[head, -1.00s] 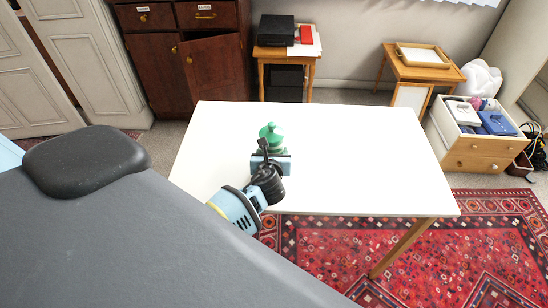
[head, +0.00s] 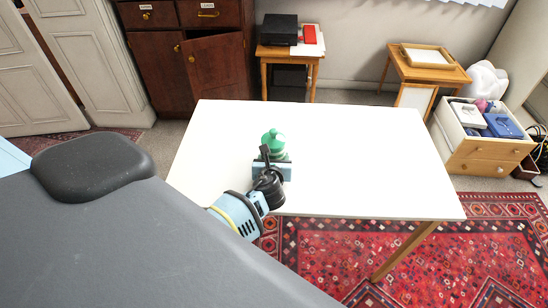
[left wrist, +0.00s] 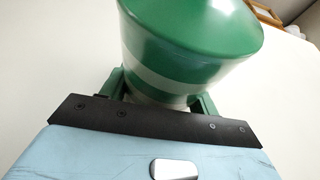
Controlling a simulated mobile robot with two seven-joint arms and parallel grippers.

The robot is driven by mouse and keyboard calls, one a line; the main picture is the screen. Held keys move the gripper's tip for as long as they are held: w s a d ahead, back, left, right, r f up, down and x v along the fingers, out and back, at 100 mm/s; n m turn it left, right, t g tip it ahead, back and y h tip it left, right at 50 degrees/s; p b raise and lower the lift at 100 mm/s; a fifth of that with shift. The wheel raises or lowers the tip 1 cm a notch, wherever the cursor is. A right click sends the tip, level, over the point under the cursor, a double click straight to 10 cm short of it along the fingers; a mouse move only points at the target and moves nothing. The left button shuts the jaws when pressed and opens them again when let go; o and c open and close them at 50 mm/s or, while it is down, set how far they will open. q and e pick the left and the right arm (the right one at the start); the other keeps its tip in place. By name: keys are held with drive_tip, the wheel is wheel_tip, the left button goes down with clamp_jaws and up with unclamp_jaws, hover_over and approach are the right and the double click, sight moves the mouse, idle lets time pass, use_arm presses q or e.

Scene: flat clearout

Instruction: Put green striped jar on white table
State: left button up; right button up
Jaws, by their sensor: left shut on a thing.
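My left gripper (head: 272,160) is shut on the jar from the near side. In the left wrist view the jar (left wrist: 190,45) shows its green body with a pale band, between the two fingers of the gripper (left wrist: 160,103). The jar looks upright or slightly tilted. Its base is hidden by the gripper, so I cannot tell whether it touches the tabletop. My right gripper is not in view.
The rest of the white tabletop is clear. Behind it stand a dark red cabinet (head: 150,55) and a small wooden table with a black box (head: 278,28). At the right are a side table with a tray (head: 425,55) and an open drawer unit (head: 480,155).

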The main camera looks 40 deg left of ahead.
use_arm(q)
drive_tip(key=o, duration=1.1)
drive_tip(key=shift+f, duration=0.1)
drive_tip(key=shift+o, duration=0.2)
drive_tip(key=shift+r, duration=0.25)
drive_tip(key=p+v, duration=0.2)
drive_tip(key=v, duration=0.9)
drive_tip(key=shift+s+d+r, duration=0.1)
drive_tip(key=shift+s+d, duration=0.15)
drive_tip(key=shift+s, duration=0.25)
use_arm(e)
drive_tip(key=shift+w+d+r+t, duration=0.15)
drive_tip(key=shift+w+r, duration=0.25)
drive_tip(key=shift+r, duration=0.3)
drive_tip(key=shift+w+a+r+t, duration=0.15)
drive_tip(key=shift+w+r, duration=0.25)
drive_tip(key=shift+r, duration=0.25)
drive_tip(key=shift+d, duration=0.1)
